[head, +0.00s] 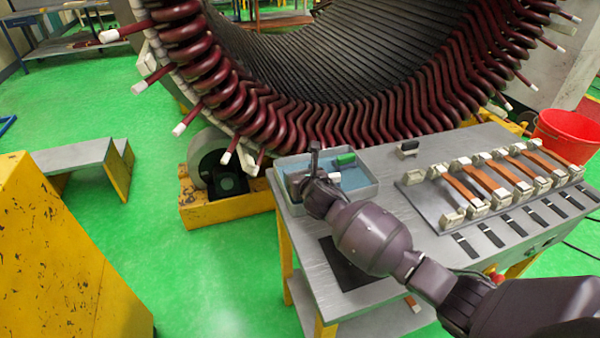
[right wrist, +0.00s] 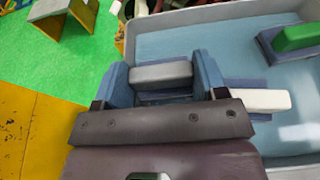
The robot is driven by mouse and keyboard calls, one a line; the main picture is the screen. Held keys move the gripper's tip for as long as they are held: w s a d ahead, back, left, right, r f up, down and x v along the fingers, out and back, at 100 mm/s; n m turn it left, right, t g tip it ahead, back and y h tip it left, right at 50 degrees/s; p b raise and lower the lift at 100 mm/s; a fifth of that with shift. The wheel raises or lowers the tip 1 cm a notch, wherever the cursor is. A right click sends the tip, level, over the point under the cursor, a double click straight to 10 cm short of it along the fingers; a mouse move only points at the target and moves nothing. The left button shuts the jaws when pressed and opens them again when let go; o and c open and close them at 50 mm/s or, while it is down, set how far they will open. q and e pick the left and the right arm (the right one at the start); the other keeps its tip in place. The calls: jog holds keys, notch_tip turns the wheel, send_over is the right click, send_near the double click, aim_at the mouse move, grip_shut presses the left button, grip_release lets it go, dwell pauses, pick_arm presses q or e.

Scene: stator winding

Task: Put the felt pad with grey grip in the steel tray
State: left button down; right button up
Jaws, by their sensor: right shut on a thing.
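The felt pad with grey grip (right wrist: 160,76) is held between the two fingers of my right gripper (right wrist: 163,84), which is shut on the grip. The felt under it is mostly hidden by the gripper. In the head view my right gripper (head: 308,183) is over the left part of the steel tray (head: 372,190), a grey-rimmed box with a pale blue floor. In the right wrist view the tray (right wrist: 222,17) spreads to the right of the gripper, and the held pad overlaps its left wall. I cannot tell whether the pad touches the floor. My left gripper is not in view.
A pad with green grip (right wrist: 298,37) and a pad with white grip (right wrist: 256,100) lie in the tray. A rack with copper-coloured bars (head: 470,183) is at right. The large stator (head: 330,60) stands behind.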

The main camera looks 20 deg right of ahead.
jog(key=shift+f, duration=0.15)
jog(key=o, duration=1)
jog(key=shift+s+f, duration=0.1)
jog(key=shift+r, duration=0.3)
jog(key=shift+s+r, duration=0.1)
jog(key=shift+r, duration=0.2)
jog(key=shift+p+v, duration=0.8)
jog(key=shift+v, duration=5.05)
